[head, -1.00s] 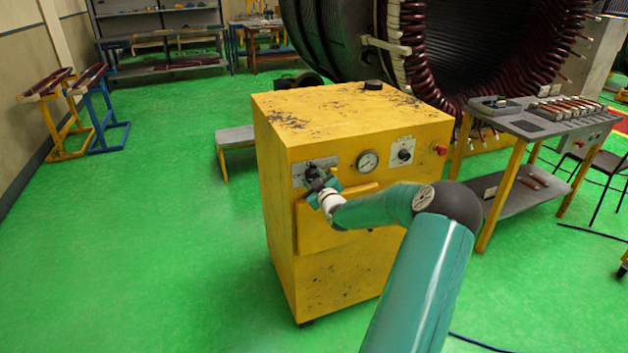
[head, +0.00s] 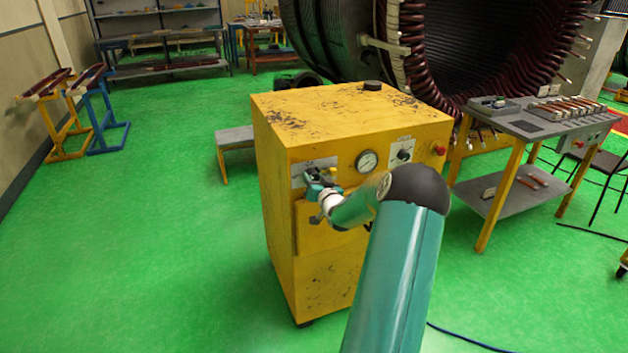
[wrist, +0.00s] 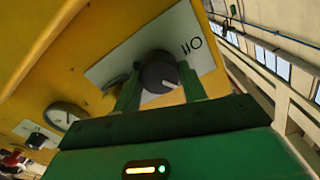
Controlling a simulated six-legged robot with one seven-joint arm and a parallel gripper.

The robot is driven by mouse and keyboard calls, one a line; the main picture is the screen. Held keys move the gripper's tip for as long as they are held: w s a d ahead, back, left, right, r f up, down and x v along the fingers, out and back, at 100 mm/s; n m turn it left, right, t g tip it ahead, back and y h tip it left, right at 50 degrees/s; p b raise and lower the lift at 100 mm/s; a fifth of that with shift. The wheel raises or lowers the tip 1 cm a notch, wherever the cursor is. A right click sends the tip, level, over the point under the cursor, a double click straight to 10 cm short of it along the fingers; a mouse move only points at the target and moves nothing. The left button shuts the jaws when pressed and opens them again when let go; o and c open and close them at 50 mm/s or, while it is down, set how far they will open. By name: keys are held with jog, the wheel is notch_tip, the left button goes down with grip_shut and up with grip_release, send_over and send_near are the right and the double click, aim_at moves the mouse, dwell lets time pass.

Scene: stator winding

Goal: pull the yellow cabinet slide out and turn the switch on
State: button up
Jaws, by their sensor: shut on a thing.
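The yellow cabinet (head: 285,220) stands in the middle of the head view. Its slide (head: 310,235) is a yellow front panel below the controls, seeming to stand out from the cabinet face; my arm covers part of it, so how far out is unclear. The switch is a dark round knob (wrist: 158,72) with a white line, on a pale plate (wrist: 185,45) with dark marks. My gripper (head: 318,182) is at this plate, upper left on the front. In the wrist view, its fingers (wrist: 160,88) are shut on the knob, one on each side.
Right of the switch are a round gauge (head: 367,160), a second knob on a white plate (head: 403,153) and a red button (head: 439,148). A grey-topped workbench (head: 530,120) stands at right, a low bench (head: 233,138) behind left. Green floor is open at left.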

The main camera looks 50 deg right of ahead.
jog(key=m, duration=0.6)
jog(key=shift+f, duration=0.1)
jog(key=shift+m, duration=0.3)
jog(key=o, duration=1)
jog(key=shift+c, duration=0.2)
jog(key=shift+s, duration=0.1)
jog(key=v, duration=1.3)
jog(key=shift+s+a, duration=0.15)
jog(key=shift+s, duration=0.15)
